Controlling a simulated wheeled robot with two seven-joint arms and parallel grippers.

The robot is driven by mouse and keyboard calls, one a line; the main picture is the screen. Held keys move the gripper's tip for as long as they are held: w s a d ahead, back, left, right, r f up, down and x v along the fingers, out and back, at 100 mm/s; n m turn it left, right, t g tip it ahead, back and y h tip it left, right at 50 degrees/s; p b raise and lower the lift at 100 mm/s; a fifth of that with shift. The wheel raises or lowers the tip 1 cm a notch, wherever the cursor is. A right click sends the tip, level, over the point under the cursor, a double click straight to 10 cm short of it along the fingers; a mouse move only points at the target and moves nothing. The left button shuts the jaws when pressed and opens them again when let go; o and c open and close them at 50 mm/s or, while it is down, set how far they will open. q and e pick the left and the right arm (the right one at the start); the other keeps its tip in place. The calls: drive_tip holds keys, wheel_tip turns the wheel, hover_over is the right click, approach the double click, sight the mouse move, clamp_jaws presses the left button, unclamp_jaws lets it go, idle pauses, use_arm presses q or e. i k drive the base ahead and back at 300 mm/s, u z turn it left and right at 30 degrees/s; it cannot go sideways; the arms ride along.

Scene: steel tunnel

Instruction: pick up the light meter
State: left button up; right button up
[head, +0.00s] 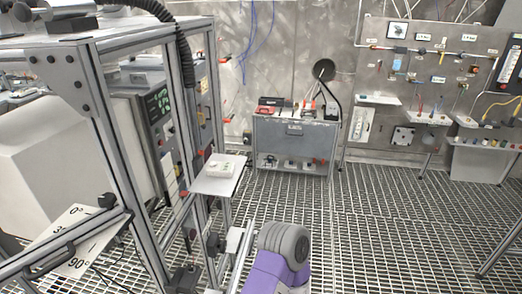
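A small white device (218,168) with small dark and coloured marks lies on a white shelf plate (211,186) fixed to the metal frame, left of the middle in the head view. It may be the light meter, but it is too small to tell. No gripper of mine shows. A purple and grey link of my arm stands at the bottom centre, below and right of the shelf plate and apart from the device.
An aluminium frame (150,200) around a machine fills the left side. A grey cabinet (295,140) with tools on top stands at the back. A panel wall with small shelves (428,118) is at the right. Bare grating floor (390,220) lies between.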

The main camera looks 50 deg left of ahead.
sight(223, 169)
drive_tip(key=i, duration=2.2)
drive_tip(key=u, duration=3.5)
